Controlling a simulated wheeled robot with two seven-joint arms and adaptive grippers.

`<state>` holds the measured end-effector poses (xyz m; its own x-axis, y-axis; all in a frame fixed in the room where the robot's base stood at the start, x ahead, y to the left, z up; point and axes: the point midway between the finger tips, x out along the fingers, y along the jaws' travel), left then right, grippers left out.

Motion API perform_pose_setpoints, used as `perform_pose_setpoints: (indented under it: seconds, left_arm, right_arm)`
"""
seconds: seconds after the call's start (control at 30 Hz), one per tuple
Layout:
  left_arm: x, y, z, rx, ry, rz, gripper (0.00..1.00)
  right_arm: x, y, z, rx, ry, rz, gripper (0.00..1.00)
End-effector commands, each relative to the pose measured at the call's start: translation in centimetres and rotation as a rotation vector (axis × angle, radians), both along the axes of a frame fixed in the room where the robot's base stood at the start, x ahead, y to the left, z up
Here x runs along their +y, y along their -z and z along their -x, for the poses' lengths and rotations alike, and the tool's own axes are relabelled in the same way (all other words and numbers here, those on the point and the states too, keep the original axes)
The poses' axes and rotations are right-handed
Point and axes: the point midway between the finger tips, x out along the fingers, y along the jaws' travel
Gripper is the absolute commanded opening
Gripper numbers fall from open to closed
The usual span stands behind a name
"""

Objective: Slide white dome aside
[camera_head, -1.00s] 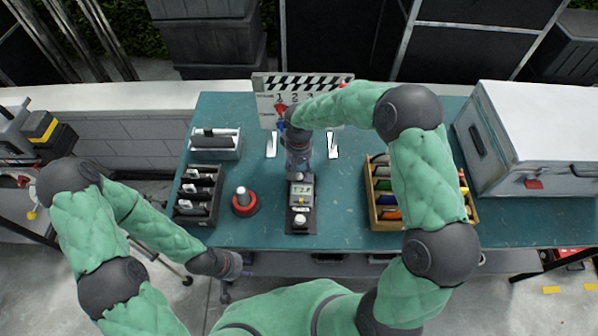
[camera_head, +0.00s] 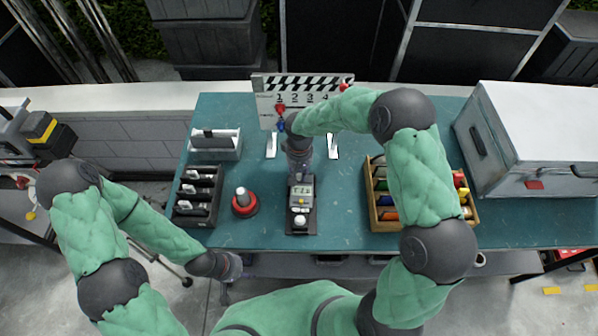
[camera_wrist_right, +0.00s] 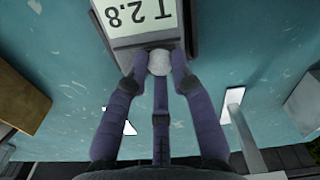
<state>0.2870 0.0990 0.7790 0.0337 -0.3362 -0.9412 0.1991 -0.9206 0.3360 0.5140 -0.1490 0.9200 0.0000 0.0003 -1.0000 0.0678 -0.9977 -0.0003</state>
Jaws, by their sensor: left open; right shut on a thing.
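A grey handheld meter (camera_head: 301,207) with a lit display lies on a dark base on the teal table. Its display reads "T 2.8" in the right wrist view (camera_wrist_right: 140,14). The white dome (camera_wrist_right: 158,62) is at the meter's far end, between the purple fingers of my right gripper (camera_wrist_right: 158,78). My right gripper (camera_head: 299,168) is shut on the dome, which its fingers hide in the head view. A second white knob (camera_head: 300,220) is on the near end. My left gripper (camera_head: 230,271) is open and empty, off the table's front edge.
A clapperboard (camera_head: 300,95) stands behind my right gripper. A red-based knob (camera_head: 244,204) and a black slotted rack (camera_head: 197,207) are left. A wooden box (camera_head: 383,222) of coloured items and a white case (camera_head: 525,140) are right.

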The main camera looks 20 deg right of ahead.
Motion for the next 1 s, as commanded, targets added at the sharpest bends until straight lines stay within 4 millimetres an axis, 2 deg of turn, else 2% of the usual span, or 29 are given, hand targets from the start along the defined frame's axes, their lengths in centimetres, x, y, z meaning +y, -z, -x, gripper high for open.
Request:
perform_pose_setpoints:
  seconds: [0.23, 0.5, 0.53, 0.6, 1.0]
  left_arm:
    - [0.0, 0.2, 0.0, 0.0, 0.0, 0.0, 0.41]
    - [0.0, 0.2, 0.0, 0.0, 0.0, 0.0, 0.41]
    - [0.0, 0.2, 0.0, 0.0, 0.0, 0.0, 0.41]
    - [0.0, 0.2, 0.0, 0.0, 0.0, 0.0, 0.41]
    - [0.0, 0.2, 0.0, 0.0, 0.0, 0.0, 0.41]
  right_arm:
    - [-3.0, 0.1, 1.0, 0.001, 0.002, 0.001, 0.0]
    - [-3.2, 0.1, 1.1, 0.003, 0.0, 0.002, 0.0]
    - [-3.2, 0.1, 1.1, 0.003, 0.0, 0.002, 0.32]
    - [-3.2, 0.1, 1.1, 0.003, 0.0, 0.002, 0.48]
    - [-3.1, -0.4, 1.0, -0.001, 0.0, 0.001, 0.48]
